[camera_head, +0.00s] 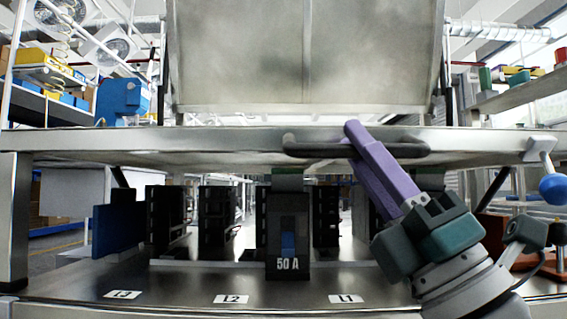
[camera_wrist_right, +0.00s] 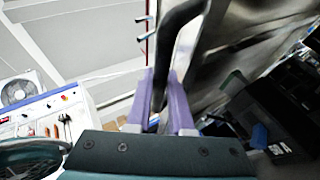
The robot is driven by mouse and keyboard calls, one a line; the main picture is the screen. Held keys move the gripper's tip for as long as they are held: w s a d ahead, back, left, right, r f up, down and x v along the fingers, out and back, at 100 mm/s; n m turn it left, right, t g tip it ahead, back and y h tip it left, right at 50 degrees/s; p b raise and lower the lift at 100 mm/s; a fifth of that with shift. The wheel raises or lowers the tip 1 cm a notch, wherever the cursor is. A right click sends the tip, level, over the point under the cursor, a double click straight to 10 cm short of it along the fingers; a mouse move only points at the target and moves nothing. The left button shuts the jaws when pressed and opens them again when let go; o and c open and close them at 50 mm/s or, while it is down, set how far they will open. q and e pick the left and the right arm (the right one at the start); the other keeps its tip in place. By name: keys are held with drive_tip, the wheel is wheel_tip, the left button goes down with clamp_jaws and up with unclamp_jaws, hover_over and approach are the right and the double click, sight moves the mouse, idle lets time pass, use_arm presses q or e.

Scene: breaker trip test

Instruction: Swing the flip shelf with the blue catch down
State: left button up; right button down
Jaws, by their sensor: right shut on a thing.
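The flip shelf (camera_head: 200,138) is a brushed-metal board lying about level across the head view, seen nearly edge-on. A dark bar handle (camera_head: 300,147) runs along its front edge. The blue catch (camera_head: 553,189) is a blue knob on a metal lever at the shelf's right end. My right gripper (camera_head: 353,130) reaches up from the lower right, its purple fingers at the handle. In the right wrist view the fingers (camera_wrist_right: 161,88) are shut around the black handle bar (camera_wrist_right: 178,30), one on each side. My left gripper is not in view.
Below the shelf, a dark breaker marked 50 A (camera_head: 288,240) and several black blocks stand on a metal deck (camera_head: 190,284) with L1, L2 and L3 labels. A blue panel (camera_head: 117,229) stands at left. A large metal panel (camera_head: 300,50) rises above the shelf.

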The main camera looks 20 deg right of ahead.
drive_tip(key=shift+w+d+f+m+h, duration=0.1)
drive_tip(key=shift+w+f+m+h, duration=0.15)
drive_tip(key=shift+f+h, duration=0.35)
drive_tip(key=c, duration=1.1)
unclamp_jaws()
drive_tip(key=shift+s+f, duration=0.1)
drive_tip(key=shift+s, duration=0.1)
drive_tip(key=shift+s+f, duration=0.15)
drive_tip(key=shift+s, duration=0.05)
drive_tip(key=shift+y, duration=0.3)
drive_tip(key=p+v, duration=0.1)
drive_tip(key=v, duration=0.8)
drive_tip(key=shift+s, duration=0.15)
